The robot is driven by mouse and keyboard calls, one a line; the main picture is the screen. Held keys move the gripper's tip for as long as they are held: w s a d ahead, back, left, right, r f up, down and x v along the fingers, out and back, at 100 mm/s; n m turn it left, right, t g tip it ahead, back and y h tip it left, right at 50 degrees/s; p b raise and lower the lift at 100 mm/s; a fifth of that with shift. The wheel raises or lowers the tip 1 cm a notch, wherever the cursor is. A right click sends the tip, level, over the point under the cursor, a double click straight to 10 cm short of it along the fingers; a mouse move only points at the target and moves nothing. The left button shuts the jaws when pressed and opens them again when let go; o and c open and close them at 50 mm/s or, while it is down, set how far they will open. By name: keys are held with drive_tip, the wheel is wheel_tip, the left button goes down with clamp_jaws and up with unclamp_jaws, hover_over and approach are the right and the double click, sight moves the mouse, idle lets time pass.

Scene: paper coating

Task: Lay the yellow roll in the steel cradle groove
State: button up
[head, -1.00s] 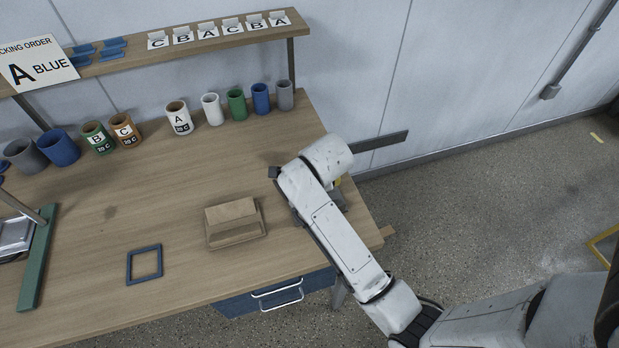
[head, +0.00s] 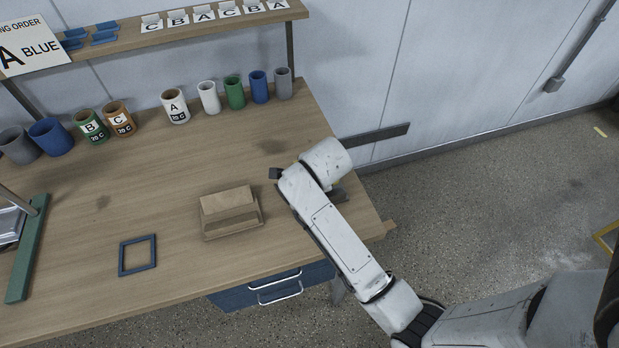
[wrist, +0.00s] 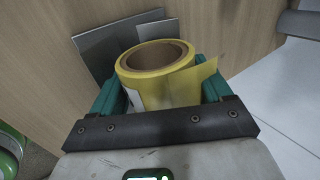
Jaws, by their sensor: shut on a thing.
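The yellow roll (wrist: 165,83), with a brown core and a loose yellow end sticking out to the right, is in my gripper (wrist: 160,92) in the wrist view. The teal fingers are shut on its two sides. Grey metal plates (wrist: 112,50), which look like part of the steel cradle, stand just beyond the roll. The groove is hidden, and I cannot tell whether the roll touches the plates. In the head view my arm covers the gripper and most of this spot, at the right end of the wooden bench (head: 250,160).
A cardboard-coloured block (head: 230,212) and a blue square frame (head: 138,255) lie left of my arm. Several coloured rolls or cups stand along the back, including a grey one (head: 284,83). A shelf (head: 210,24) with letter cards is above. Bench between is clear.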

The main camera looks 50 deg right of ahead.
drive_tip(key=shift+s+a+f+g, duration=0.15)
drive_tip(key=shift+s+f, duration=0.1)
drive_tip(key=shift+f, duration=0.3)
drive_tip(key=shift+s+a+f+g, duration=0.1)
drive_tip(key=shift+s+f+g, duration=0.1)
drive_tip(key=shift+f, duration=0.35)
drive_tip(key=o, duration=1.1)
drive_tip(key=v, duration=0.8)
drive_tip(key=d+v, duration=0.1)
drive_tip(key=v, duration=0.3)
drive_tip(key=shift+w+r, duration=0.35)
